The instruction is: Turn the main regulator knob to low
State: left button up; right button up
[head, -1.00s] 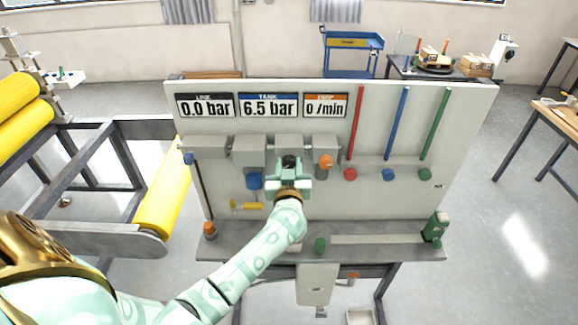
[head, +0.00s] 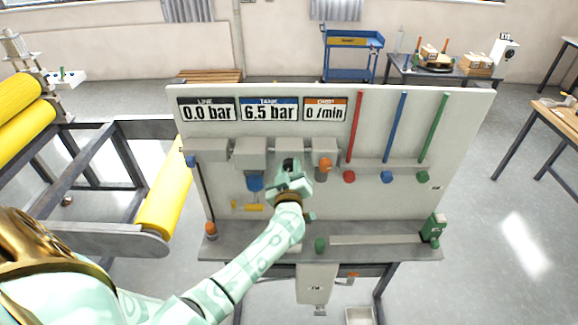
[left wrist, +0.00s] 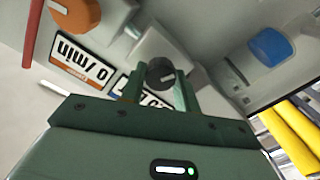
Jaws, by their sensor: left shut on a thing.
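The line display (head: 207,109) reads 0.0 bar, the tank display (head: 269,109) 6.5 bar and the drip display (head: 325,109) 0 /min. My right gripper is not in view.
A yellow-handled part (head: 247,207) is lower left. Red, blue and green tubes rise on the right. A narrow shelf (head: 390,254) runs below.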

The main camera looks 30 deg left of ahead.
pick_arm(q)
jog(key=n, duration=0.2)
jog(key=shift+n, duration=0.4)
jog(key=n, duration=0.2)
jog(key=shift+n+p, duration=0.3)
jog(key=shift+n, duration=0.1)
jog(key=n, duration=0.5)
jog(key=shift+f+b, duration=0.15)
jog(key=shift+b, duration=0.15)
jog(key=n+b, duration=0.1)
jog(key=n, duration=0.4)
jog(key=shift+n, duration=0.4)
jog(key=n+b, duration=0.2)
jog(key=n, duration=0.3)
jog(key=shift+n, duration=0.3)
jog(key=n+b, duration=0.3)
jog(key=n, duration=0.2)
jog(key=shift+f, duration=0.1)
jog(key=n+b, duration=0.3)
jog(key=n, duration=0.1)
jog(key=shift+n, duration=0.4)
jog(key=n+b, duration=0.6)
jog(key=shift+f, duration=0.1)
jog(key=shift+d+n+b, duration=0.1)
jog(key=shift+n+b, duration=0.95)
jog(key=shift+n, duration=0.05)
jog(key=shift+r+n+b, duration=0.2)
jog(key=shift+n+b, duration=0.35)
jog(key=shift+n, duration=0.05)
